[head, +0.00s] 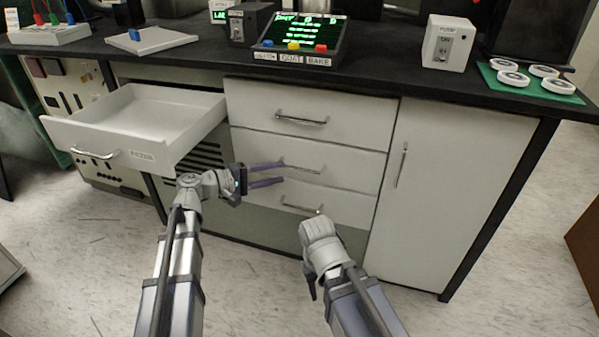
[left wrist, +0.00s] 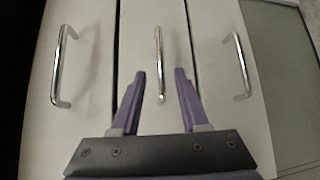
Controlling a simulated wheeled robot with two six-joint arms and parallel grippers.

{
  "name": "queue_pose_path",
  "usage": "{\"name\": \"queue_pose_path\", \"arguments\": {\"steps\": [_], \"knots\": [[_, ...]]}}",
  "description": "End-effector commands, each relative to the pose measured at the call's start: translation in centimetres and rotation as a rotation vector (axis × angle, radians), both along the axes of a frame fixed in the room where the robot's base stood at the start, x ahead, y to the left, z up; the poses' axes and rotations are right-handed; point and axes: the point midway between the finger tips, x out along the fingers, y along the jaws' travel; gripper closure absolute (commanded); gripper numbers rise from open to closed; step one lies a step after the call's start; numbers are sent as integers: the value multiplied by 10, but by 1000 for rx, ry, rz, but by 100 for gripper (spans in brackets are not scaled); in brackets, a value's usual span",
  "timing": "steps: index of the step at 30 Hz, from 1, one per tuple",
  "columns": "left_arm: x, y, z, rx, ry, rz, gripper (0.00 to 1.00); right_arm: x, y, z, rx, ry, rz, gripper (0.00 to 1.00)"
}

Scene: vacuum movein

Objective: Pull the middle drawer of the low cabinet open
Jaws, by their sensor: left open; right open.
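The low cabinet (head: 458,175) has a stack of three white drawers, all shut. The middle drawer (head: 352,166) has a curved metal handle (head: 302,168), also seen in the left wrist view (left wrist: 160,60). My left gripper (head: 284,173) is open in front of the middle drawer. In the left wrist view its purple fingers (left wrist: 160,74) lie one on each side of the handle's near end; contact cannot be told. My right gripper (head: 311,284) is low in front of the cabinet, mostly hidden behind its own wrist, and holds nothing that I can see.
An open, empty white drawer (head: 150,118) juts out at the left. The top drawer (head: 365,125) and bottom drawer (head: 345,207) lie close above and below. A tall cabinet door (head: 440,190) is at the right. Devices stand on the black counter (head: 390,76). The floor (head: 255,290) is clear.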

Motion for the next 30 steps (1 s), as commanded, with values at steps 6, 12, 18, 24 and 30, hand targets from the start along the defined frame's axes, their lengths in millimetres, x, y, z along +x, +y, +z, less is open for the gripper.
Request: {"name": "queue_pose_path", "arguments": {"steps": [6,12,18,24,30], "knots": [[12,-24,-6,2,-1,-4,55,0,0,-5,0,0,0,50],[25,-51,-10,3,-1,-4,55,0,0,-9,0,0,0,50],[32,-66,-12,4,-1,-2,55,0,0,-11,0,-1,0,50],[34,-69,-12,4,-1,-1,55,0,0,-11,0,-1,0,50],[34,-68,-12,4,-1,-1,61,0,0,-11,0,-1,0,50]]}}
